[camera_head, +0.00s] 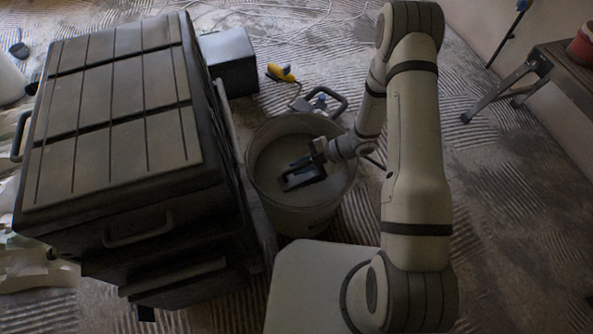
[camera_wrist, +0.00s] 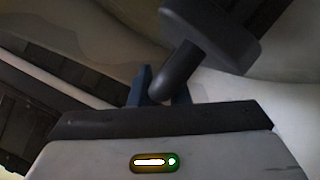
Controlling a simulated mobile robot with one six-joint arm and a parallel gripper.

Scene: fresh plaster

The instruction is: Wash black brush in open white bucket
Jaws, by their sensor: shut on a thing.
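The open white bucket (camera_head: 304,216) stands on the floor in the middle of the head view, beside the dark tool chest. My gripper (camera_head: 301,174) reaches into the bucket's opening from the right. In the wrist view my gripper (camera_wrist: 161,90) has its blue fingers closed around the handle of the black brush (camera_wrist: 213,34). The brush's wide head lies beyond the fingers, towards the top right, with a pale surface around it. In the head view the brush and jaws merge into one dark shape inside the rim. Its exact depth in the bucket cannot be told.
A large tool chest (camera_head: 120,115) stands close to the bucket's left side. A dark box (camera_head: 230,62), a yellow-handled tool (camera_head: 281,73) and a trowel-like tool (camera_head: 322,100) lie behind it. A bench (camera_head: 570,72) stands at the far right. The ridged floor at right is clear.

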